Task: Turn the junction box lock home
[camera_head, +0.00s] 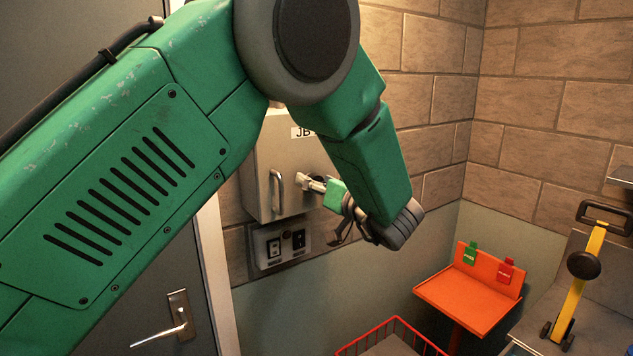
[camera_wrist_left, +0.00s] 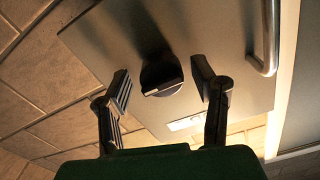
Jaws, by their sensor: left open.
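The junction box (camera_head: 262,165) is a pale grey metal cabinet on the brick wall, partly hidden behind my left arm in the head view. Its lock is a dark round knob (camera_wrist_left: 162,76) with a raised bar, seen in the left wrist view on the box's door (camera_wrist_left: 215,35). My left gripper (camera_head: 312,183) is at the box front. In the left wrist view its two fingers (camera_wrist_left: 161,84) are open, one on each side of the knob, with visible gaps. I cannot tell how deep the fingertips reach around it.
A bar handle (camera_head: 277,191) stands out from the box; it also shows in the left wrist view (camera_wrist_left: 268,38). A switch panel (camera_head: 281,243) is below. A grey door (camera_head: 150,270) is left; an orange stand (camera_head: 472,290) and red wire basket (camera_head: 392,325) are right.

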